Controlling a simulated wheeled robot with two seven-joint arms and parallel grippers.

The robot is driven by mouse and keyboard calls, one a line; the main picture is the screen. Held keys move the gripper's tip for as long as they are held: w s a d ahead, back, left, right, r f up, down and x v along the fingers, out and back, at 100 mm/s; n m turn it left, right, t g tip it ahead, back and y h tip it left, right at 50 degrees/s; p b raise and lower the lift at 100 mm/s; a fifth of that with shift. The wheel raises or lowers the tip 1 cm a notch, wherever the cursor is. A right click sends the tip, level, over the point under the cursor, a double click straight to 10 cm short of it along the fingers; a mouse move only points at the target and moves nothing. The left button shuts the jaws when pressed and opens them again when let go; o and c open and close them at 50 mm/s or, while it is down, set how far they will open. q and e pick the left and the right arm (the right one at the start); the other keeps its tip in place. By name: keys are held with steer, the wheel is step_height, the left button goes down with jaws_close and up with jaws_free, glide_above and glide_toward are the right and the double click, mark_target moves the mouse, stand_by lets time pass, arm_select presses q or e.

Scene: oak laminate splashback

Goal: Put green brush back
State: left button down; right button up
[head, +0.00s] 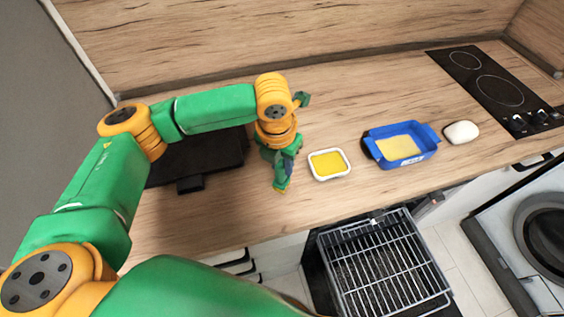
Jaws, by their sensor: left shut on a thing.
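My left gripper (283,181) points down over the worktop, just left of the white dish with a yellow inside. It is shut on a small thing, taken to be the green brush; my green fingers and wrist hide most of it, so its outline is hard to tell. No other green brush shows on the worktop. My right gripper is not in view.
A white dish (347,172) with yellow inside is close right of my gripper. Further right are a blue tray (419,154) with yellow inside, a white rounded thing (461,132) and a black hob (490,85). A dark flat object (215,160) lies left. An open wire rack (385,275) sits below the front edge.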

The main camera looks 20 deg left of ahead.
arm_select(q)
steer(key=shift+f, duration=0.6)
steer(key=c, duration=0.6)
jaws_free()
steer(key=shift+r, duration=0.1)
steer(key=r, duration=0.2)
steer(key=r+b, duration=0.1)
steer(key=r, duration=0.1)
steer(key=s+r, duration=0.1)
steer(key=r, duration=0.2)
steer(key=shift+a, duration=0.1)
steer(key=shift+f, duration=0.1)
